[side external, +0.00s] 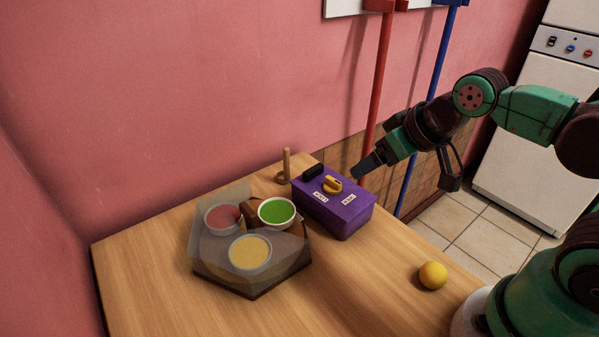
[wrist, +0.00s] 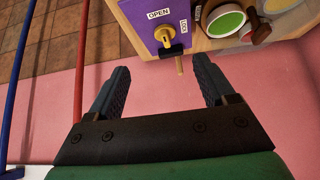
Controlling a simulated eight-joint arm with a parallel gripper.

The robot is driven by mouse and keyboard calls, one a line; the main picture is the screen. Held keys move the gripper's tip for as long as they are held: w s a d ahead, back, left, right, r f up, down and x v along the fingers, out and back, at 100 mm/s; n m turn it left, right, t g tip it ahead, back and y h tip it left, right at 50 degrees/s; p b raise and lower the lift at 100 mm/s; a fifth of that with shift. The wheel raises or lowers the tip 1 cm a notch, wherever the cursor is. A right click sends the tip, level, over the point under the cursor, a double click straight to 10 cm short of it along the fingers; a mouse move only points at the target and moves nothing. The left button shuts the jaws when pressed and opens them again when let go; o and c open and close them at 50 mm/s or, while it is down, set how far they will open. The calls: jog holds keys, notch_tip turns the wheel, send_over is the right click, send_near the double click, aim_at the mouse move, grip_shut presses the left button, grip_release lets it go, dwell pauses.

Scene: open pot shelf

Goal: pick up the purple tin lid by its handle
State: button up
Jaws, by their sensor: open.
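A purple tin with its lid (side external: 352,191) on top sits near the far right edge of the wooden table. The lid bears a yellow handle (side external: 332,184) and two white labels, one reading OPEN. A black block sits at one edge of the lid. In the wrist view the lid (wrist: 140,14) and handle (wrist: 166,34) show at the top, beyond the fingertips. My gripper (side external: 366,168) is open and empty, just right of the handle and a little above, apart from the tin. Both fingers (wrist: 161,72) show in the wrist view, with nothing between them.
A brown tray (side external: 235,287) with a translucent cover and red, green and yellow-filled bowls stands left of the tin. A wooden peg (side external: 287,164) stands behind. A yellow ball (side external: 433,275) lies at front right. Red (side external: 379,90) and blue poles stand behind my gripper.

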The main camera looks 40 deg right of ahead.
jog(key=c, duration=0.6)
jog(key=shift+c, duration=0.2)
